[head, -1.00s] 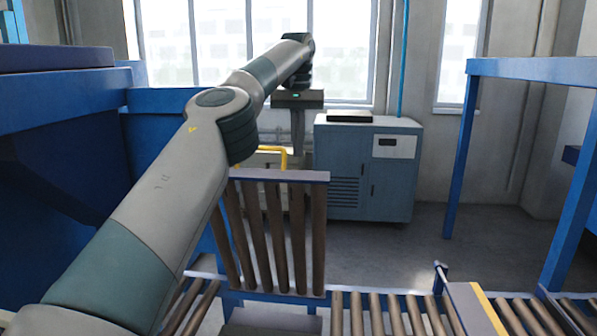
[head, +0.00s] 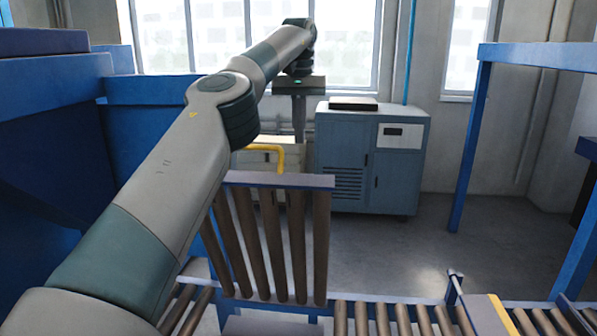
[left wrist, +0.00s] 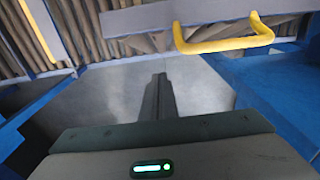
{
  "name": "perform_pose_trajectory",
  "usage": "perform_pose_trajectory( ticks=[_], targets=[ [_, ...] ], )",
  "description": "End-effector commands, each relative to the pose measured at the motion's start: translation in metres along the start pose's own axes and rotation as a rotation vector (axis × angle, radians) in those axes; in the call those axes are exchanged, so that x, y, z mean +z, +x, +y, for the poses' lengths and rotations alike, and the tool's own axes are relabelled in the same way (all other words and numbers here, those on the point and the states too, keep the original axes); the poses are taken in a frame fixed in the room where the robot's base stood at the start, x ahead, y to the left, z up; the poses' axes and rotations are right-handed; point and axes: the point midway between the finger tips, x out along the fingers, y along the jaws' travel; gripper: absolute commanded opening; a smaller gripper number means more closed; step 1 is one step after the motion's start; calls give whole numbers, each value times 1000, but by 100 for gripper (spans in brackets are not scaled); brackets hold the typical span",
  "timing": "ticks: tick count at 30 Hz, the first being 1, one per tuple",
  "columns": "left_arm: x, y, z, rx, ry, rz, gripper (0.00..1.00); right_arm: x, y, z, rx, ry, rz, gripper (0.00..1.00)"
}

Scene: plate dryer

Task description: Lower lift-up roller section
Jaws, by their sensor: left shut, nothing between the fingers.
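The lift-up roller section (head: 266,240) stands raised, close to upright, in the middle of the head view, with brown rollers under a grey top bar. A yellow handle (head: 266,149) shows at its top edge. In the left wrist view the yellow handle (left wrist: 225,42) sticks out from the bar (left wrist: 150,20) at the top. My left gripper (head: 299,138) points down beyond the raised section, with its lower part close to the handle in the picture. In the left wrist view its fingers (left wrist: 161,80) are together and empty, apart from the handle. My right gripper is not in view.
The fixed roller conveyor (head: 400,318) runs along the bottom right. Blue machine housing (head: 60,100) stands at left, and a blue frame (head: 470,150) at right. A grey-blue cabinet (head: 345,180) stands behind. The floor between the conveyor and the cabinet is clear.

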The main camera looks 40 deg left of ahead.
Motion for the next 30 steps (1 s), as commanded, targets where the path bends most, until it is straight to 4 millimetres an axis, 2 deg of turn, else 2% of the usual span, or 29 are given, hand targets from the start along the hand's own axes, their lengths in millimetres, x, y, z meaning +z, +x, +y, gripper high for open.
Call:
perform_pose_trajectory(
  ticks=[17,23,30],
  targets=[
    [0,3,0,0,0,0,0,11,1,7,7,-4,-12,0],
    [0,19,0,-1,0,-1,0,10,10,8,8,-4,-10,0],
    [0,50,-1,-1,1,-1,0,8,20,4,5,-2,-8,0]
  ],
)
